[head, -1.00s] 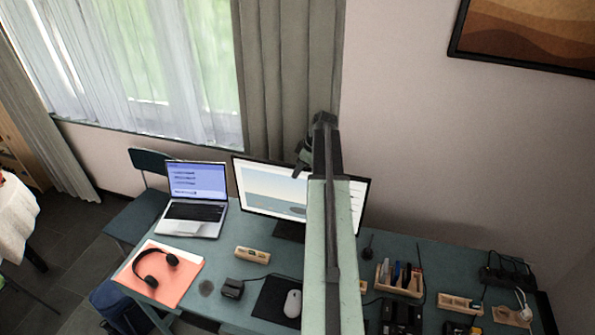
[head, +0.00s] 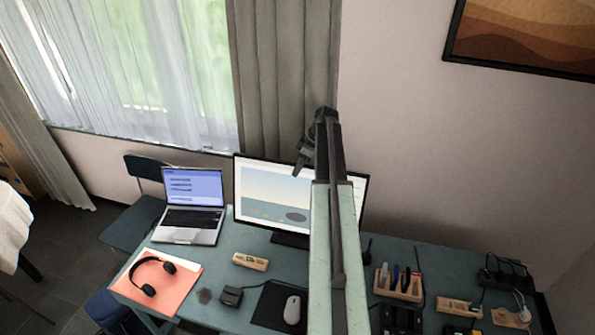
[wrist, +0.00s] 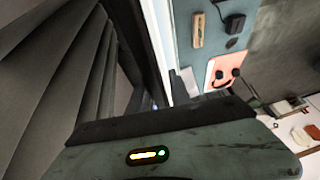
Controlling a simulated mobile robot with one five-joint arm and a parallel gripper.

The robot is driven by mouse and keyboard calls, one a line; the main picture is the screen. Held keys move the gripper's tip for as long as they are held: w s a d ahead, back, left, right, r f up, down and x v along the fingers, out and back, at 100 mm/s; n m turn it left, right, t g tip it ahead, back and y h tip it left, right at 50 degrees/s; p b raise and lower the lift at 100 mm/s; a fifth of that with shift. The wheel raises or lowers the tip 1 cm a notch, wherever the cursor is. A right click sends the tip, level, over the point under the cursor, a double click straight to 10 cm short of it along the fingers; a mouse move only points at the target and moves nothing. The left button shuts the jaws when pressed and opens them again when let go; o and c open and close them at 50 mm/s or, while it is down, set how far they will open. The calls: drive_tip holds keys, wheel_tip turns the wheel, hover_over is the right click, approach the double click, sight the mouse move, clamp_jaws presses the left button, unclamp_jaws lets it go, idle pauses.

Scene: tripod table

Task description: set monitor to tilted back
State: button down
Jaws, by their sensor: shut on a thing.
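The monitor (head: 262,194) stands on the desk behind the mouse mat, its lit screen facing forward and leaning back. My arm covers part of its right side. My gripper (head: 303,168) is at the monitor's top edge, near the middle, and shut on it. In the wrist view, the monitor (wrist: 140,45) is a dark frame seen from above, running up from my gripper (wrist: 165,122).
A laptop (head: 190,207) stands left of the monitor. Headphones (head: 150,275) lie on an orange pad. A mouse (head: 292,309) is on a dark mat. An organizer (head: 398,284) is at the right. Curtain (head: 285,90) and wall are behind the monitor.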

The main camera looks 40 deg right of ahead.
drive_tip(key=shift+d, duration=0.25)
drive_tip(key=c, duration=1.5)
unclamp_jaws()
drive_tip(key=shift+c, duration=0.2)
drive_tip(key=shift+o, duration=0.9)
drive_tip(key=shift+w+d+f, duration=0.1)
drive_tip(key=shift+f, duration=0.1)
drive_tip(key=shift+a, duration=0.2)
drive_tip(key=shift+d+r, duration=0.1)
drive_tip(key=shift+r, duration=0.05)
drive_tip(key=p+v, duration=0.7)
drive_tip(key=v, duration=0.1)
